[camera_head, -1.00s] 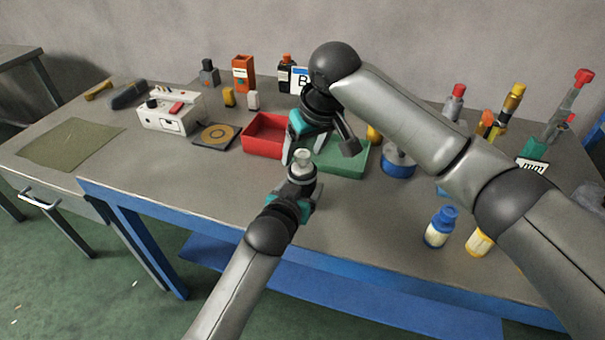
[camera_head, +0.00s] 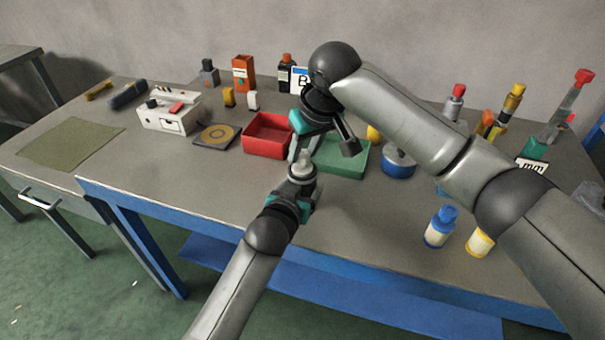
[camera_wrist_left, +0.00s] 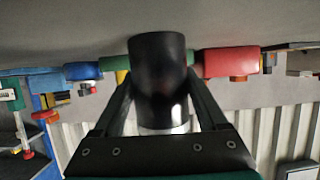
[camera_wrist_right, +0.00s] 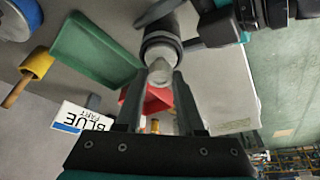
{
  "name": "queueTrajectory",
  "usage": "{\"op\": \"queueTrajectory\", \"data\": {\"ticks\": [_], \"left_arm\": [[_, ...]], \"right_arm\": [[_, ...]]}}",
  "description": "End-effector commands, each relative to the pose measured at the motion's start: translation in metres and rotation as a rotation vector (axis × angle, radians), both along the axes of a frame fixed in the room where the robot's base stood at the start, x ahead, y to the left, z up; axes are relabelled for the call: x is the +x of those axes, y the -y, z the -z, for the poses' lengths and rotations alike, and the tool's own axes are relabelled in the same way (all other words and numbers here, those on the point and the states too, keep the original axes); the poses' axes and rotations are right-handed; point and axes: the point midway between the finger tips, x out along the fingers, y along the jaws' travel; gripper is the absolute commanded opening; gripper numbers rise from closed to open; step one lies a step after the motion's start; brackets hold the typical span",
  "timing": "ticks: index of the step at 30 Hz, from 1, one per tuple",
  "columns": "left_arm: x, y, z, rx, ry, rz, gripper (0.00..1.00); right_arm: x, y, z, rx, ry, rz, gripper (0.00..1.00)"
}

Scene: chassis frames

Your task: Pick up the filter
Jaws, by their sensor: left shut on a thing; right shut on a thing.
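The filter appears to be the dark cylinder (camera_wrist_left: 158,75) with a pale metal end, in the left wrist view. My left gripper (camera_head: 302,180) is shut around it and holds it above the table's front part. In the head view the filter's pale upper end (camera_head: 303,165) shows just below my right gripper (camera_head: 302,153). In the right wrist view the filter's pale tapered end (camera_wrist_right: 160,72) sits between the right fingers, which are shut on it. Beyond it show a grey ring and the dark body. Its full shape is partly hidden by the fingers.
A red tray (camera_head: 254,148) and a green tray (camera_head: 345,173) lie just behind the grippers. A blue round tin (camera_head: 398,165) stands to the right. The table's left front is clear.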

Motion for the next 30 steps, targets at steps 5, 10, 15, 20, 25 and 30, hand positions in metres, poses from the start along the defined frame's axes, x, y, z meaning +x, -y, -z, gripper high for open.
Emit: {"op": "queueTrajectory", "data": {"ticks": [5,10,15,20,25,30], "left_arm": [[0.0,0.0,0.001,0.001,-0.003,-0.001,0.07],[0.0,-0.001,0.001,0.001,-0.003,-0.001,0.07],[0.0,-0.001,0.001,0.001,-0.004,-0.001,0.07],[-0.001,0.0,0.001,0.001,-0.004,-0.001,0.07],[-0.001,0.0,0.001,0.001,-0.004,-0.001,0.07],[-0.001,0.0,0.002,0.001,-0.004,0.0,0.07]], "right_arm": [[0.0,0.0,-0.001,0.0,0.001,0.0,0.0],[0.0,0.0,-0.004,0.001,0.002,0.0,0.0],[0.001,-0.001,-0.031,0.003,0.007,-0.002,0.0],[0.001,-0.001,-0.064,0.003,0.005,-0.001,0.0],[0.001,-0.001,-0.09,0.002,0.004,-0.001,0.0],[0.0,0.0,-0.1,0.001,0.001,-0.001,0.0]]}}
